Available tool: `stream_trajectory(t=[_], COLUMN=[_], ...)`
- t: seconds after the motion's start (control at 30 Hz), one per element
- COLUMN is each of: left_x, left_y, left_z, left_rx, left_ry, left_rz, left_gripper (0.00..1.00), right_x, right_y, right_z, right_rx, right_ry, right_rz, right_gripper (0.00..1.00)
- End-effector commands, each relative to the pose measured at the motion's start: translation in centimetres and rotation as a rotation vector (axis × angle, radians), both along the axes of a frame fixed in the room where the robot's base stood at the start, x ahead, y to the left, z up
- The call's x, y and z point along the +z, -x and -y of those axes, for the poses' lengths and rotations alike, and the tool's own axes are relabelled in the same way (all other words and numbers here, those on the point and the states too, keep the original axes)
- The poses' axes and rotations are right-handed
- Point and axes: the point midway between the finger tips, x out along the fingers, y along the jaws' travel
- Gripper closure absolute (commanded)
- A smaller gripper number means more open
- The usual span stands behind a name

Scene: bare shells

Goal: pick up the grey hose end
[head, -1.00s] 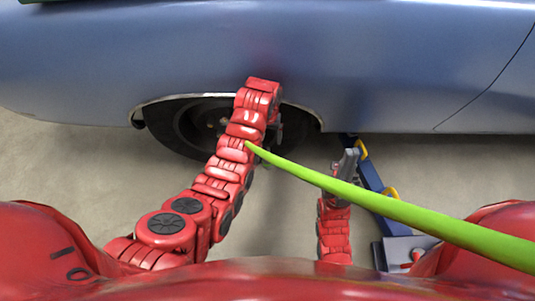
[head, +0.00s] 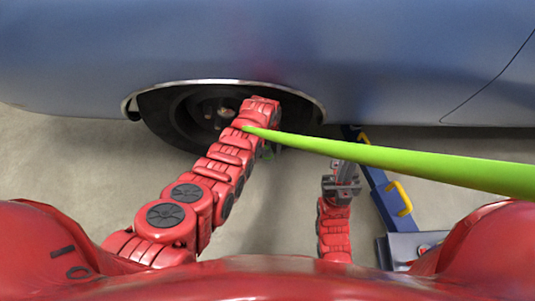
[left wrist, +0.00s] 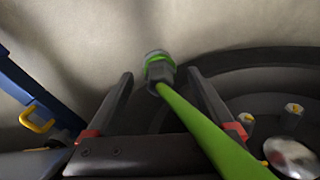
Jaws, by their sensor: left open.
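The green hose (head: 400,161) stretches from the right edge of the head view to my left forearm. Its grey end (left wrist: 159,70), with a green ring, shows in the left wrist view; in the head view my arm mostly hides it. My left gripper (left wrist: 160,76) is open, its two dark fingers apart, and the grey end appears between the fingertips. I cannot tell the exact depth or whether they touch. The hose runs back towards the right finger's base. My right gripper (head: 342,180) is at the lower middle; its jaw state is unclear.
A blue car (head: 400,60) fills the back, with a dark wheel (head: 170,115) under its arch close to my left gripper. A blue jack with yellow handles (head: 380,190) stands to the right of my right gripper. Bare floor (head: 70,170) lies at left.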

Motion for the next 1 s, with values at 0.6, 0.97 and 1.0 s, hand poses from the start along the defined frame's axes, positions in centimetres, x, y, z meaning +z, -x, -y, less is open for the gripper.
stream_trajectory(t=[0.6,0.97,1.0], left_x=[-1.32,-1.31,-1.32], left_y=[0.03,0.04,0.05], left_z=[0.0,0.0,-0.01], left_rx=[0.0,0.0,0.0], left_ry=[0.0,0.0,0.0], left_rz=[-0.001,-0.001,-0.001], left_gripper=[0.58,1.0,1.0], right_x=[-0.75,-0.74,-0.75], right_y=[0.01,0.0,0.01], right_z=[0.01,0.0,0.0], right_rx=[0.0,0.0,0.0], right_ry=[0.0,0.0,0.0], right_rz=[0.0,0.0,0.0], right_gripper=[1.0,1.0,1.0])
